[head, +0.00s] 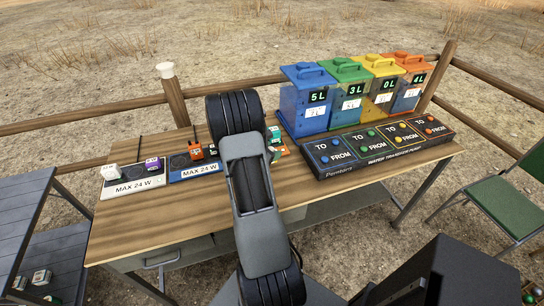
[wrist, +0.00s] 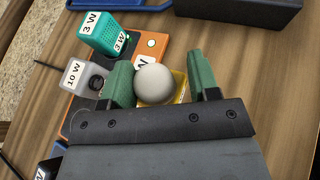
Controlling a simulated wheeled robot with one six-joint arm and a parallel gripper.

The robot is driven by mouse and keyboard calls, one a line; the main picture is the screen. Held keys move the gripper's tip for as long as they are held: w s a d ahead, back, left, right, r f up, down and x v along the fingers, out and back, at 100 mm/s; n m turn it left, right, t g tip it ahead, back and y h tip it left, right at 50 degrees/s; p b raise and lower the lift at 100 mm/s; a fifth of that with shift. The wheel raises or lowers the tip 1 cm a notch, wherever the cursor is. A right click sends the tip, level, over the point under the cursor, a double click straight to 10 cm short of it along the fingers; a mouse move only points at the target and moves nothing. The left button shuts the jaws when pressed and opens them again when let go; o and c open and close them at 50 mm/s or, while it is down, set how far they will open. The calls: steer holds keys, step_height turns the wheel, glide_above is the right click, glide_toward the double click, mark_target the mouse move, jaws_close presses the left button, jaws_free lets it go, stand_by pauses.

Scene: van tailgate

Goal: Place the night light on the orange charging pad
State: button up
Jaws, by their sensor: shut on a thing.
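My gripper (wrist: 160,74) has green fingers on either side of the night light, which has a pale round globe (wrist: 155,84) on a yellow base (wrist: 180,86). It is shut on the night light. The orange charging pad (wrist: 163,40) lies under and beyond the night light in the wrist view, partly hidden by it and by my gripper. I cannot tell whether the base touches the pad. A teal 3 W device (wrist: 100,35) and a grey 10 W device (wrist: 80,77) stand on the pad's left part. In the head view my arm hides the gripper and most of this pad.
A white pad (head: 125,188) and a blue pad (head: 193,174), both marked MAX 24 W, carry other devices at the table's left. A black transfer panel (head: 350,162) and several coloured tanks (head: 309,100) stand at the right. The front of the table (head: 160,225) is clear.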

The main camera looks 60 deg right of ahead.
steer(key=shift+d+f, duration=0.15)
steer(key=shift+f, duration=0.05)
steer(key=shift+d+f+p, duration=0.15)
steer(key=shift+f+p, duration=0.2)
steer(key=shift+f, duration=1.3)
steer(key=o, duration=1.1)
steer(key=shift+o, duration=0.2)
